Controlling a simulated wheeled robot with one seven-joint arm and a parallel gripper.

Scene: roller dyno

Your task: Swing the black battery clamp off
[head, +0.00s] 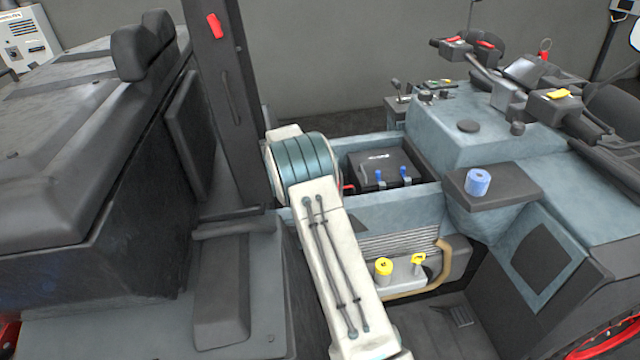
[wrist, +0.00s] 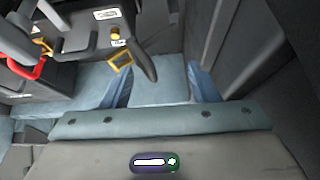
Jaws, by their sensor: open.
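The battery (head: 380,160) is a black box in a grey-blue open bay, with two blue caps on its front edge. In the wrist view a black lever (wrist: 143,58), which looks like the black battery clamp, slants down from the battery (wrist: 92,35) just ahead of my gripper (wrist: 162,84). My gripper is open, with one bluish finger on each side. The lever's lower end lies between the finger lines, and I cannot tell if anything touches. In the head view my arm hides the gripper and the black clamp. A red lever (wrist: 25,62) is at left.
A blue cylinder (head: 477,182) stands on a dark shelf right of the bay. Yellow caps (head: 383,267) sit below it. A dark upright post (head: 225,100) stands left of my arm. A dark wall (wrist: 240,60) is close on the wrist view's right.

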